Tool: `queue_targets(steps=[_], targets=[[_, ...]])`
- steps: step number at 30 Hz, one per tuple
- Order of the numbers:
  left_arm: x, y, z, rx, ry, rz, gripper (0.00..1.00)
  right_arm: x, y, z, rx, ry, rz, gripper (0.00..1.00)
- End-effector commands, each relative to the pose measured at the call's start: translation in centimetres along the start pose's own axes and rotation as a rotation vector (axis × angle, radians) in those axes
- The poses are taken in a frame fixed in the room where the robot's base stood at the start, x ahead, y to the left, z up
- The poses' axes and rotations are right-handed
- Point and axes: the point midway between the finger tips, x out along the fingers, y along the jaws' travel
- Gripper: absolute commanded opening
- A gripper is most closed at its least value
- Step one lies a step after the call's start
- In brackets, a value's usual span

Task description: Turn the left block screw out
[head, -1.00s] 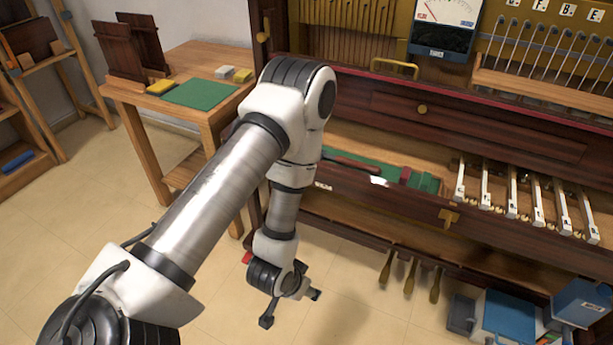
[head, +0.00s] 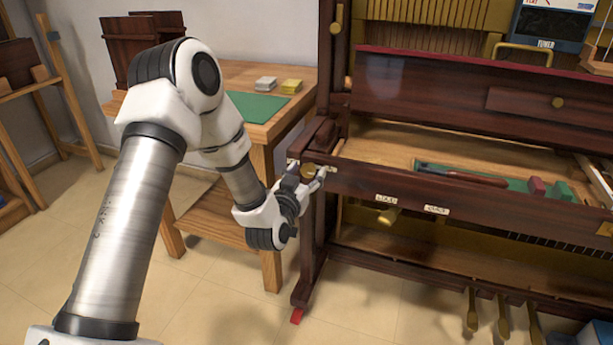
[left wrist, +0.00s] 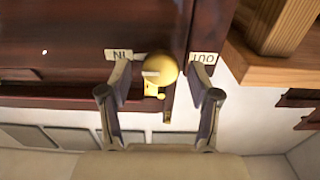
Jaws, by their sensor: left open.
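The left block screw, a round brass knob with a pale slot mark (left wrist: 160,68), is on the dark wooden block at the piano's left end. It also shows in the head view (head: 308,171), partly hidden by my gripper. An IN label (left wrist: 118,54) and an OUT label (left wrist: 204,57) flank it, upside down in the wrist view. My left gripper (head: 312,179) is open at the knob. In the left wrist view its two fingers (left wrist: 160,84) stand on either side of the knob, with gaps visible on both sides. My right gripper is not in view.
A wooden side table (head: 222,212) with a green mat stands close left of the piano. A front rail (head: 400,190) with small labels runs right from the block. A red-handled tool (head: 462,175) lies on green cloth behind it. Pedals (head: 503,318) are below.

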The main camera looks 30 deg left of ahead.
Motion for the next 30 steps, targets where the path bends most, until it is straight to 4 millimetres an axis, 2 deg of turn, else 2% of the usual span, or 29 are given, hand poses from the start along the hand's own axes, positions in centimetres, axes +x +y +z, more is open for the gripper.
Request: queue_targets(steps=[7,8,12,13,23,30], targets=[[0.38,-0.01,0.03,-0.001,-0.001,-0.001,0.62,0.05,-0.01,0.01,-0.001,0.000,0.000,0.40],[0.38,-0.01,0.03,-0.001,-0.001,-0.001,0.59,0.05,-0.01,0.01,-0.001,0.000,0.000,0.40],[0.37,-0.01,0.04,-0.001,-0.002,-0.001,0.09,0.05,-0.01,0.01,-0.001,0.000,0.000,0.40],[0.37,-0.01,0.04,-0.001,-0.002,-0.001,0.04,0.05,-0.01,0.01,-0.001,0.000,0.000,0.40],[0.36,-0.03,0.06,-0.020,-0.001,-0.001,0.04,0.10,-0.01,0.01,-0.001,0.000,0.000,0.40],[0.36,-0.06,0.10,-0.111,-0.002,-0.001,0.04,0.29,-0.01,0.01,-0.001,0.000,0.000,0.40]])
